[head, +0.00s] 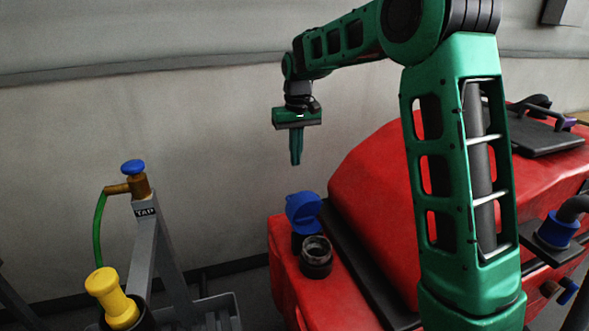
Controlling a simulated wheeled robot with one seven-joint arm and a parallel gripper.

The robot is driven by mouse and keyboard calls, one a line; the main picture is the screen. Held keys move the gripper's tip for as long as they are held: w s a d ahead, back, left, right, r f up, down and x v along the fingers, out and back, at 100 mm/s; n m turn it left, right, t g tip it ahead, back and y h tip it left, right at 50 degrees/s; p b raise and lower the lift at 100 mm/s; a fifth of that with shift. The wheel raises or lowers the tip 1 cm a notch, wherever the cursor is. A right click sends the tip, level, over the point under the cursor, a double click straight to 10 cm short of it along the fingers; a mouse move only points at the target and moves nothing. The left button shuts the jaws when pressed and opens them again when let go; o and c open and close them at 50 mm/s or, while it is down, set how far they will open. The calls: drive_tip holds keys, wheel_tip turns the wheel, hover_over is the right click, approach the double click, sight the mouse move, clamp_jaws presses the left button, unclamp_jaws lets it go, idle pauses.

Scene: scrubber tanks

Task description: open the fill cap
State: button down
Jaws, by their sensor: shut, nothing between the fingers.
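The blue fill cap (304,211) is tipped up on the red scrubber machine (350,170), behind and left of the black filler neck (316,258). The neck's round mouth faces up and shows uncovered. My gripper (296,161) hangs pointing down above the cap, clear of it, with its fingers together and nothing held. My green arm covers part of the machine's right side.
A grey tap stand (157,240) with a blue-handled tap (133,167) and green hose (99,230) stands at left. A yellow object (111,297) sits in front of it. A second blue cap-like fitting (558,230) is at right.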

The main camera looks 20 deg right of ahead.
drive_tip(key=s+f, duration=0.3)
drive_tip(key=f, duration=0.5)
drive_tip(key=shift+s, duration=0.3)
